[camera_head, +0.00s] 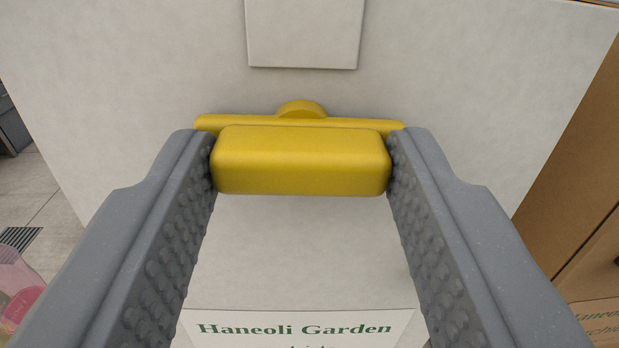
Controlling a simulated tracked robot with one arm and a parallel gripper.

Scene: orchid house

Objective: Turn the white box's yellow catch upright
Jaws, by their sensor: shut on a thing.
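The white box (480,80) fills most of the view with its pale front face. Its yellow catch (300,160) sits at the middle of that face, below a raised white plate (304,32). The catch's bar lies crosswise, level in the picture, with a thin yellow strip and a rounded hub behind it. My gripper (301,165) is shut on the catch, one grey studded finger against each end of the bar. The fingers hide parts of the box face on both sides.
A brown cardboard box (580,150) stands close on the right. At the left are tiled floor (40,190), a drain grate (18,238) and a pink, partly clear object (18,295).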

